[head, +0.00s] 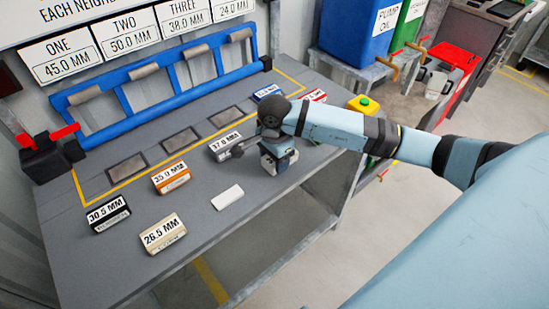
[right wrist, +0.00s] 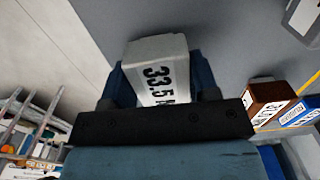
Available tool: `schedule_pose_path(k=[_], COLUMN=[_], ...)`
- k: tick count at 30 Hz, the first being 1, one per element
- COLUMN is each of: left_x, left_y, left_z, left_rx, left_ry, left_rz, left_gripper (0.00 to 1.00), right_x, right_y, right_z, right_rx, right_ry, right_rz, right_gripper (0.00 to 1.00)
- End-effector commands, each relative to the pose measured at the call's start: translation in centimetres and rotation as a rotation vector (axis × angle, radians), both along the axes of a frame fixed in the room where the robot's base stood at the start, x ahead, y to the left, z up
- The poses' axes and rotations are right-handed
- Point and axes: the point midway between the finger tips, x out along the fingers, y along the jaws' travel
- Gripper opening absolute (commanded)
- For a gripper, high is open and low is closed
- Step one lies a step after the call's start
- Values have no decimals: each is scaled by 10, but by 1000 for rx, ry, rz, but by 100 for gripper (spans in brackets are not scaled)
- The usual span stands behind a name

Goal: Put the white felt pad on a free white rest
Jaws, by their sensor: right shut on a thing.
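A small plain white flat piece (head: 228,196) lies on the grey bench near its front edge; I cannot tell whether it is the felt pad or a rest. My right gripper (head: 277,160) points down over the bench, right of this piece. It is shut on a white block marked 33.5 (right wrist: 158,62), which shows between the fingers in the right wrist view. In the head view the gripper mostly hides this block. My left gripper is not in view.
Marked blocks stand around: black 30.5 (head: 107,214), tan 26.5 (head: 163,235), orange 35.0 (head: 171,178), one marked 37 (head: 226,146), and a blue one (head: 268,92). Grey plates (head: 127,167) lie inside a yellow line. A blue rack (head: 165,77) stands at the back.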

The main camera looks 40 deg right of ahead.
Motion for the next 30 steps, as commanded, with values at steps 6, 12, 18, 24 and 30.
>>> schedule_pose_path(k=[6, 12, 18, 24, 30], left_x=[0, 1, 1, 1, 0], left_y=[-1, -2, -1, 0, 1], left_z=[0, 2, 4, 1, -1], left_rx=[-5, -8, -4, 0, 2], left_ry=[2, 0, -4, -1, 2], left_rz=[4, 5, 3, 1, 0], left_gripper=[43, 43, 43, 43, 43], right_x=[0, 0, 1, 1, 0], right_y=[0, 0, -1, -1, 0], right_z=[-1, 0, 19, 63, 101], right_rx=[0, 0, -1, -2, -1], right_ry=[0, 1, -2, -4, -3], right_rz=[0, 0, 0, 1, 1], right_gripper=[80, 80, 80, 80, 80])
